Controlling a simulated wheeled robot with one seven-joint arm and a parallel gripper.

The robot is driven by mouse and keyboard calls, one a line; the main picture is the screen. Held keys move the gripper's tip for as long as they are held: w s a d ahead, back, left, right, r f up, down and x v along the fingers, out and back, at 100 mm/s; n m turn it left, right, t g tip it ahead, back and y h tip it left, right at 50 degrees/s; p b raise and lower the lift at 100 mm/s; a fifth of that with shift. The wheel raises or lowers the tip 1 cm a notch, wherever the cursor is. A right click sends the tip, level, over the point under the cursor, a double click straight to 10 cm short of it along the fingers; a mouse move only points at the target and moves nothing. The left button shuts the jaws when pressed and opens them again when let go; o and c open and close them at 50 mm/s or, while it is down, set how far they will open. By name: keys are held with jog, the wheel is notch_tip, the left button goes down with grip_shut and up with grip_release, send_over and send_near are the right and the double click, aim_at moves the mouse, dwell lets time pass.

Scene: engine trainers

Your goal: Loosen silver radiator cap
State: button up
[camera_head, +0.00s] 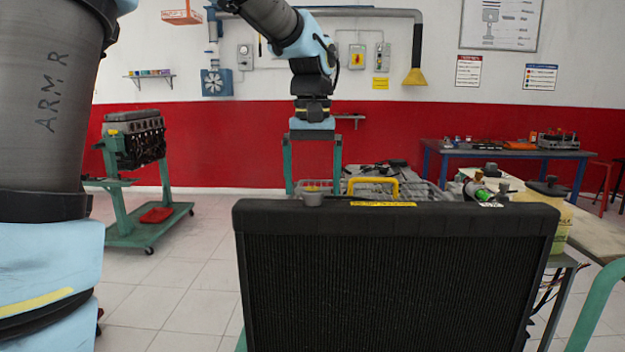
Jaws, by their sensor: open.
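The black radiator (395,275) stands upright close in front of me. A small silver-grey radiator cap (313,197) sits on its top edge near the left end. My gripper (313,187) points straight down above this part, with two long green fingers wide apart and nothing held between them. The cap appears in the gap between the fingertips, with clear space on both sides. The fingertips end near the height of the cap, close to the radiator's top edge. I cannot tell whether they are level with the cap in depth.
A yellow-green jug (555,215) with a dark lid stands right of the radiator, by a bench (597,235) with bottles. Tools and a yellow-handled item (373,184) lie behind the radiator. An engine (137,140) on a green stand is at left.

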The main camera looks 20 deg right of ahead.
jog(key=c, duration=1.1)
jog(key=shift+o, duration=0.2)
jog(key=shift+r+n, duration=0.1)
jog(key=shift+n, duration=0.2)
jog(key=n, duration=0.3)
jog(key=shift+n, duration=0.3)
jog(key=n+p, duration=0.1)
jog(key=n, duration=0.3)
jog(key=shift+n, duration=0.3)
jog(key=n, duration=0.4)
jog(key=shift+n+p, duration=0.3)
jog(key=shift+p, duration=0.1)
jog(key=shift+n+p, duration=0.45)
jog(key=shift+n, duration=1.75)
